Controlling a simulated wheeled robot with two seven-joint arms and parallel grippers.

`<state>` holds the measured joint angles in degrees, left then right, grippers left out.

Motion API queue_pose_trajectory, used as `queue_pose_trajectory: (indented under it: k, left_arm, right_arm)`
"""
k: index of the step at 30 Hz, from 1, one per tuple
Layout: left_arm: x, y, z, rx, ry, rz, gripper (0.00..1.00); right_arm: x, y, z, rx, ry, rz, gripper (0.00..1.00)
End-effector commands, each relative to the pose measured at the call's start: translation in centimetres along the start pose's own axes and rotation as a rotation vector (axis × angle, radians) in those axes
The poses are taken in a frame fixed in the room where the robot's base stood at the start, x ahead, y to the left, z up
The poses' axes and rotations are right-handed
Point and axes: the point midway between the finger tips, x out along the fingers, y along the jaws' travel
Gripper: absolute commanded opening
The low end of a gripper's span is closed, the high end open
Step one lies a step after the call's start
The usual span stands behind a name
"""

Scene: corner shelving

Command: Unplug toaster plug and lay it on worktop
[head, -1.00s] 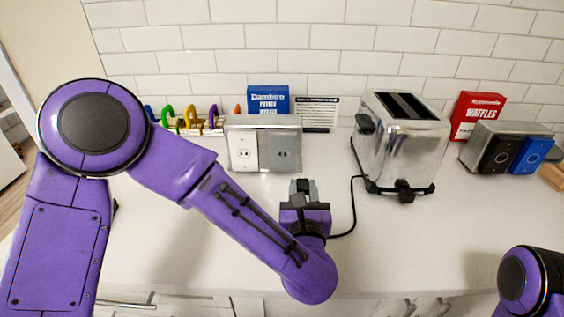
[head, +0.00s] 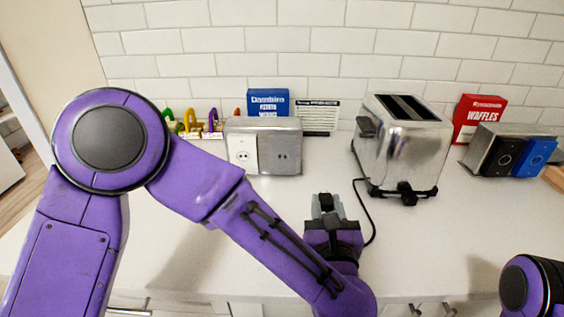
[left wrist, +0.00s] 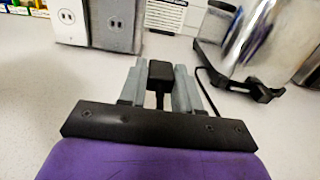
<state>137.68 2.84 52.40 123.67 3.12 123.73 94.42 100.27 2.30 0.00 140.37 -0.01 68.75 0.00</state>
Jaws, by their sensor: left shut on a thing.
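The silver toaster (head: 405,150) stands on the white worktop (head: 430,245), and its black cord (head: 370,215) runs down to my left gripper. My left gripper (head: 327,206) is over the worktop, left of the toaster and in front of the outlet box. In the left wrist view, it is shut on the black toaster plug (left wrist: 160,74), held between its grey fingers. The metal outlet box (head: 264,122) has a white socket (head: 243,154) and a grey socket (head: 282,153), both empty. The plug is apart from it. My right gripper is out of view.
A blue box (head: 268,102), a printed card (head: 317,115) and a red waffles box (head: 478,117) stand by the tiled wall. A metal box with black and blue sockets (head: 510,155) is at the right. The worktop between the outlet box and toaster is clear.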

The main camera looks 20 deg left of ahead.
Motion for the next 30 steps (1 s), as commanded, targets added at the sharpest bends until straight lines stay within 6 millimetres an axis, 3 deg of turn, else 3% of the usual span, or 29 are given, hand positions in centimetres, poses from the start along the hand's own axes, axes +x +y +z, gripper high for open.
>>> queue_pose_trajectory:
  k: [26,27,29,30]
  left_arm:
    - [0.0,0.0,-2.8,0.000,0.000,0.000,0.00]
    - [0.0,0.0,-2.6,-0.001,-0.001,0.000,0.42]
    - [0.0,0.0,-2.6,0.000,0.000,0.000,0.62]
    - [0.0,0.0,-2.6,0.000,0.000,0.000,0.62]
  right_arm:
    - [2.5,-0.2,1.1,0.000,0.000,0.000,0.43]
    - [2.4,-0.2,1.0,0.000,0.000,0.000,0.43]
    - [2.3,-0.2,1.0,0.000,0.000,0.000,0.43]
    - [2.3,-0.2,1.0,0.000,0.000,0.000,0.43]
